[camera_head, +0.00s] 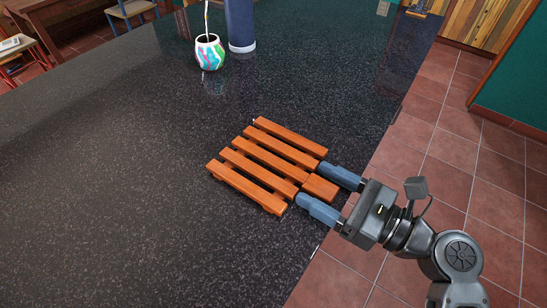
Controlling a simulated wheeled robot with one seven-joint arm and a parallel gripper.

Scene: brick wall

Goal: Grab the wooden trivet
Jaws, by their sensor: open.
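The wooden trivet (257,162) lies flat on the dark speckled counter, near its right edge. It is made of several orange-brown slats, with a short block (320,188) on its right side. My gripper (318,187) comes in from the right, over the counter's edge. Its two blue-grey fingers are apart, one on each side of the short block. The fingertips are close to the trivet's slats. I cannot tell whether they touch the wood.
A white cup with coloured patches (209,53) stands at the back of the counter (110,170), beside a dark blue cylinder (240,25). The counter left of the trivet is clear. Tiled floor (440,150) lies beyond the right edge.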

